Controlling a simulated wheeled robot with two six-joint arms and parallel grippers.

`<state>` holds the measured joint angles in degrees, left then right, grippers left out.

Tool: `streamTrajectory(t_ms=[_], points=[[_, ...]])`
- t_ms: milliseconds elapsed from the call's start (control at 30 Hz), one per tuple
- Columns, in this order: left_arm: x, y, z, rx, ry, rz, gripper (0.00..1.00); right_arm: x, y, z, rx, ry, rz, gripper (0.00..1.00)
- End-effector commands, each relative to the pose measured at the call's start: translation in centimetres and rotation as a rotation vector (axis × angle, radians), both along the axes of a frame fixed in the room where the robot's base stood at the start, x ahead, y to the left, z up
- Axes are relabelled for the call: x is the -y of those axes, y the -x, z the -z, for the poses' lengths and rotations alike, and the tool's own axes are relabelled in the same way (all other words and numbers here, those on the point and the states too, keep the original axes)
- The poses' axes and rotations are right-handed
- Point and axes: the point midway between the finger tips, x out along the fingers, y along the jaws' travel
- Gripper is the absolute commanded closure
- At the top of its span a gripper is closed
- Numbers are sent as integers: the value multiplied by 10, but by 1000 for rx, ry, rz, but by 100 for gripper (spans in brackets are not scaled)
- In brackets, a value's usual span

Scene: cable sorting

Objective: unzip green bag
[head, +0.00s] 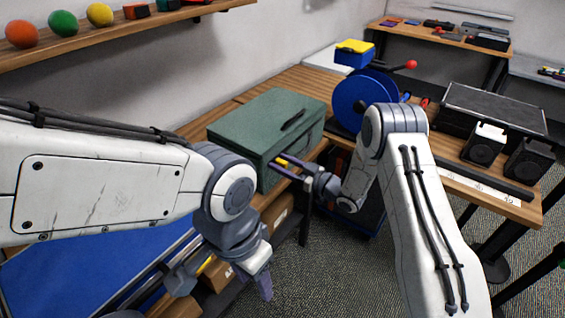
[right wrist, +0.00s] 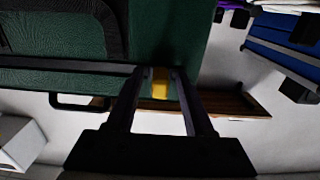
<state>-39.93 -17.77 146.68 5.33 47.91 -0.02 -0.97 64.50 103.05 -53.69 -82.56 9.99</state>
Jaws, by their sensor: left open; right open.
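The green bag (head: 255,122) is a closed, box-shaped case with a dark handle on top, lying on the wooden bench. It also fills the top of the right wrist view (right wrist: 165,35). My right gripper (head: 281,163) is open at the bag's front side. In the right wrist view its fingers (right wrist: 161,85) stand apart, with a small yellow piece (right wrist: 159,86) between their tips. I cannot tell whether that piece is a zip pull or whether anything touches it. My left gripper (head: 222,284) is open and empty, below and in front of the bag, pointing down.
A blue spool (head: 352,102) stands right behind the bag, with a yellow-and-blue box (head: 354,53) beyond it. Black speakers (head: 484,145) stand on the right bench. Cardboard boxes (head: 277,212) sit under the bench. A shelf with coloured balls (head: 63,23) hangs upper left.

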Motion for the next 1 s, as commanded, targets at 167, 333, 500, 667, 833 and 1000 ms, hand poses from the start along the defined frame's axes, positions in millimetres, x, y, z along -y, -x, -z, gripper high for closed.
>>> streamTrajectory(t_ms=[167, 333, 500, 667, 833, 1000], points=[[0, 0, 0, 0, 0, 0, 50, 0, 0, 0, 0, 0, 0, 48], [0, 0, 0, 0, 0, 0, 50, 0, 0, 0, 0, 0, 0, 100], [0, 0, 0, 0, 0, 0, 50, 0, 0, 0, 0, 0, 0, 100], [0, 0, 0, 0, 0, 0, 50, 0, 0, 0, 0, 0, 0, 100], [0, 0, 0, 0, 0, 0, 50, 0, 0, 0, 0, 0, 0, 100], [0, 0, 0, 0, 0, 0, 50, 0, 0, 0, 0, 0, 0, 100]])
